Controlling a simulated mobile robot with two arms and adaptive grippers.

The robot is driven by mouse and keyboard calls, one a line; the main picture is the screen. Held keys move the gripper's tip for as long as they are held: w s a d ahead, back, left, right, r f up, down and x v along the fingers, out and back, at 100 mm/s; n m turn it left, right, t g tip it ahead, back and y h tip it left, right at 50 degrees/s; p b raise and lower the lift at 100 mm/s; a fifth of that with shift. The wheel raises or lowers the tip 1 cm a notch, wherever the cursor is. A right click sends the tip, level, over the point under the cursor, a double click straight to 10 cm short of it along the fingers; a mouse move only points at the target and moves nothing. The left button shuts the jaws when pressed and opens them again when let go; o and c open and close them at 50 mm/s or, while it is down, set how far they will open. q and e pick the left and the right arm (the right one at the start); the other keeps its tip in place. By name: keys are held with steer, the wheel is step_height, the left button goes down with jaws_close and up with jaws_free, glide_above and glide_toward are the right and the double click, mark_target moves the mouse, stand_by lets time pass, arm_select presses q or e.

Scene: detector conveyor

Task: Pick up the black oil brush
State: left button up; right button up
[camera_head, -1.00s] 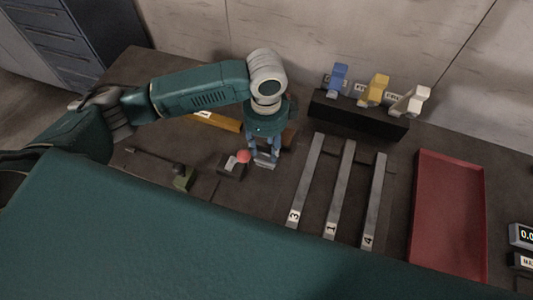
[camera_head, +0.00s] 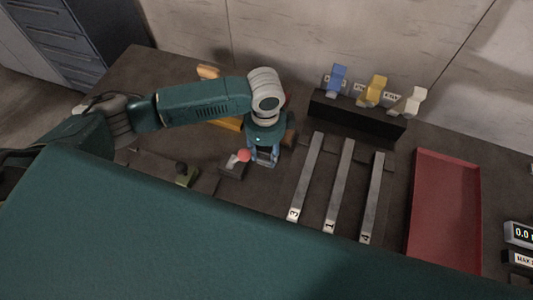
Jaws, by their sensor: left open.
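I cannot pick out the black oil brush for certain. My left gripper (camera_head: 263,156) points down over the dark table, open, its two blue-grey fingers apart. My right gripper is not in view.
Three grey bars marked 3, 1 and 4 (camera_head: 341,190) lie right of the gripper. Blue, yellow and white pieces stand on a black rack (camera_head: 357,117) by the wall. A red tray (camera_head: 444,205) is at the right. A yellow piece (camera_head: 229,124) lies partly under my arm.

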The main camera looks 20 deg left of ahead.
arm_select(q)
steer(key=shift+f, duration=0.1)
steer(key=shift+c, duration=0.2)
steer(key=c, duration=0.8)
steer(key=shift+c, duration=0.3)
steer(key=shift+b, duration=0.35)
step_height(320, 180, up, 21)
steer(key=b, duration=0.2)
steer(key=shift+f+b, duration=0.2)
steer(key=shift+b, duration=0.1)
